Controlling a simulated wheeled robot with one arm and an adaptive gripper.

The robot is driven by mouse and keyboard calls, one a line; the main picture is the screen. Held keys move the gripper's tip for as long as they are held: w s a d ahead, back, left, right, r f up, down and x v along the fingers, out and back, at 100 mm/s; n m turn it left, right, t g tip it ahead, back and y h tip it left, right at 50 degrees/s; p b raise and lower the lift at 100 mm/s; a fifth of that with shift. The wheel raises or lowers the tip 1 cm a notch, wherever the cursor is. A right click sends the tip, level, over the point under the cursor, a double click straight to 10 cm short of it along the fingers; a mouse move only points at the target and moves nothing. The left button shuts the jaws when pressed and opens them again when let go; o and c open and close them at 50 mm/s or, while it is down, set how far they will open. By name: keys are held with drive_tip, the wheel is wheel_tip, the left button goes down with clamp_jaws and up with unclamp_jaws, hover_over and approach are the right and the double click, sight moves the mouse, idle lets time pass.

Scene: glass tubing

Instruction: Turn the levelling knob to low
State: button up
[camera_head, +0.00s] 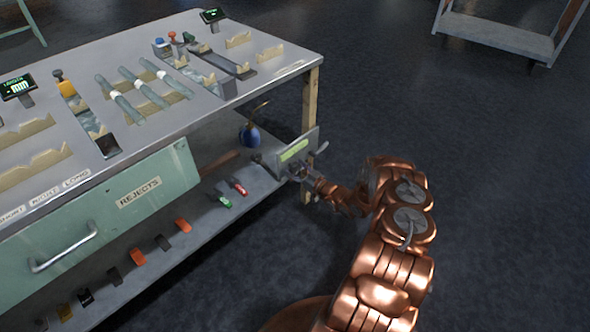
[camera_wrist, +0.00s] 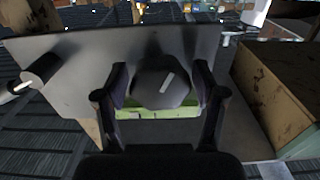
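The levelling knob (camera_wrist: 160,84) is dark and faceted, with a white pointer line slanting to the upper right in the wrist view. It sits on a grey metal panel (camera_wrist: 75,75), in front of a green label strip (camera_wrist: 150,113) that it partly hides. My gripper (camera_wrist: 161,84) has one finger on each side of the knob, with what look like narrow gaps, so it seems open around the knob. In the head view my gripper (camera_head: 312,180) is at the panel (camera_head: 312,142) on the bench's near right corner. The knob is hidden there, and the label's words are unreadable.
A lever with a dark grip (camera_wrist: 40,70) sticks out at the panel's left in the wrist view. A wooden leg (camera_head: 310,100) and the lower shelf (camera_head: 225,210) are close by. The blue bottle (camera_head: 249,134) stands behind the panel.

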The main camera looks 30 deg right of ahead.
drive_tip(key=c, duration=0.8)
drive_tip(key=shift+c, duration=0.2)
drive_tip(key=shift+f+n+b, duration=0.1)
drive_tip(key=shift+n+b, duration=0.2)
drive_tip(key=shift+b, duration=0.05)
